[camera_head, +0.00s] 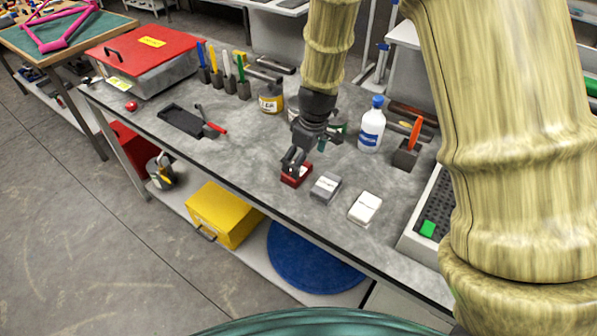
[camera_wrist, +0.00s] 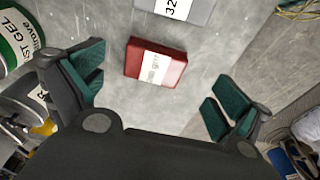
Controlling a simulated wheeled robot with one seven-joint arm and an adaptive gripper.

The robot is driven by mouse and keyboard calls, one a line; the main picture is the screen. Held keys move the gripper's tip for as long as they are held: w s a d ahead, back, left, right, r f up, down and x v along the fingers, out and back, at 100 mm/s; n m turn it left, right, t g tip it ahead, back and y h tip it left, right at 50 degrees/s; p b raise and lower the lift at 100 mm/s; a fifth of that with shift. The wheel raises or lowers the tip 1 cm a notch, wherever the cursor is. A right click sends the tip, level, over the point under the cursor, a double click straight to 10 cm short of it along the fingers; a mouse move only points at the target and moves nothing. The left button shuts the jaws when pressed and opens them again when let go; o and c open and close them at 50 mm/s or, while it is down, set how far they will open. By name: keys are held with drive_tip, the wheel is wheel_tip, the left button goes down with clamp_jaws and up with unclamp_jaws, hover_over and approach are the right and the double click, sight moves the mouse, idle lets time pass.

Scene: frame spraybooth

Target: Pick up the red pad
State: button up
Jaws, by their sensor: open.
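The red pad (camera_head: 289,181) is a small red block with a white paper band, lying on the grey workbench, partly hidden by my gripper in the head view. In the wrist view the red pad (camera_wrist: 137,58) lies flat, slightly tilted, between and beyond my fingers, apart from both. My gripper (camera_head: 294,162) is above the red pad, pointing down. In the wrist view my gripper (camera_wrist: 157,96) is wide open and empty, with green finger pads.
A grey pad (camera_head: 325,188) and a white pad (camera_head: 365,208) lie in a row right of the red one. A white bottle (camera_head: 370,130) and an amber jar (camera_head: 271,100) stand behind. The workbench (camera_head: 245,150) is clear to the left. A black tray (camera_head: 187,121) lies farther left.

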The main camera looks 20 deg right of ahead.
drive_tip(key=w+f, duration=0.2)
drive_tip(key=w, duration=0.1)
drive_tip(key=shift+a+f, duration=0.2)
drive_tip(key=shift+f, duration=0.1)
drive_tip(key=shift+a+f+p, duration=0.1)
drive_tip(key=shift+f+p, duration=0.2)
drive_tip(key=shift+p, duration=0.15)
drive_tip(key=shift+f, duration=0.25)
drive_tip(key=shift+s+a+f+p, duration=0.25)
drive_tip(key=shift+s+f+p, duration=0.15)
drive_tip(key=shift+s+p, duration=0.15)
drive_tip(key=shift+f, duration=0.3)
drive_tip(key=shift+w+f, duration=0.6)
drive_tip(key=shift+f, duration=0.25)
drive_tip(key=shift+s+r, duration=0.25)
drive_tip(key=shift+s, duration=0.1)
drive_tip(key=shift+w+a+f, duration=0.1)
drive_tip(key=shift+w+f, duration=0.05)
drive_tip(key=shift+w, duration=0.05)
drive_tip(key=c, duration=0.9)
drive_tip(key=shift+s, duration=0.1)
drive_tip(key=shift+c, duration=0.2)
